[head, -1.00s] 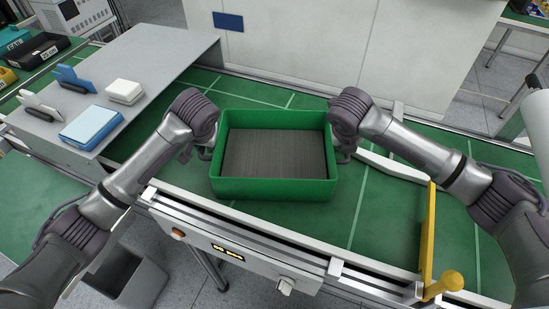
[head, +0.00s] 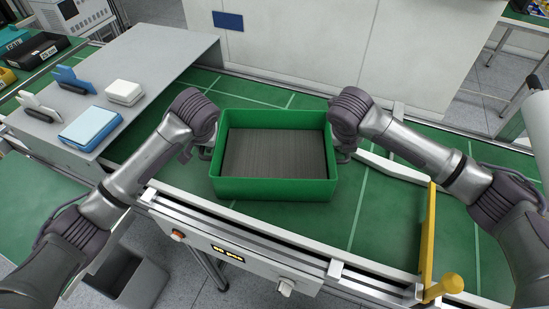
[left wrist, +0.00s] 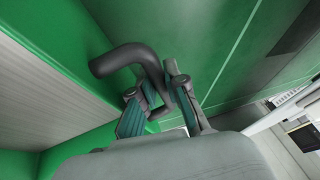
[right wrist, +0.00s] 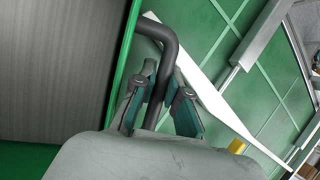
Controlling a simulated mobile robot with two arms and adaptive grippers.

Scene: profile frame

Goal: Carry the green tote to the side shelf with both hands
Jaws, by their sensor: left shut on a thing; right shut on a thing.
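The green tote (head: 275,190) stands upright in the middle of the head view, over the green bench top. Its inner floor is grey and ribbed, and nothing lies in it. My left gripper (left wrist: 158,92) is shut on the tote's dark left handle (left wrist: 125,58). My right gripper (right wrist: 164,84) is shut on the dark right handle (right wrist: 160,34). In the head view my wrists partly hide both grippers. Whether the tote touches the bench is unclear. A grey raised shelf (head: 165,55) is at the left.
The shelf holds a blue-and-white box (head: 90,128), a white box (head: 124,92) and two upright holders. A yellow post (head: 428,235) stands right of the tote. A rail with a control panel (head: 230,252) runs along the front.

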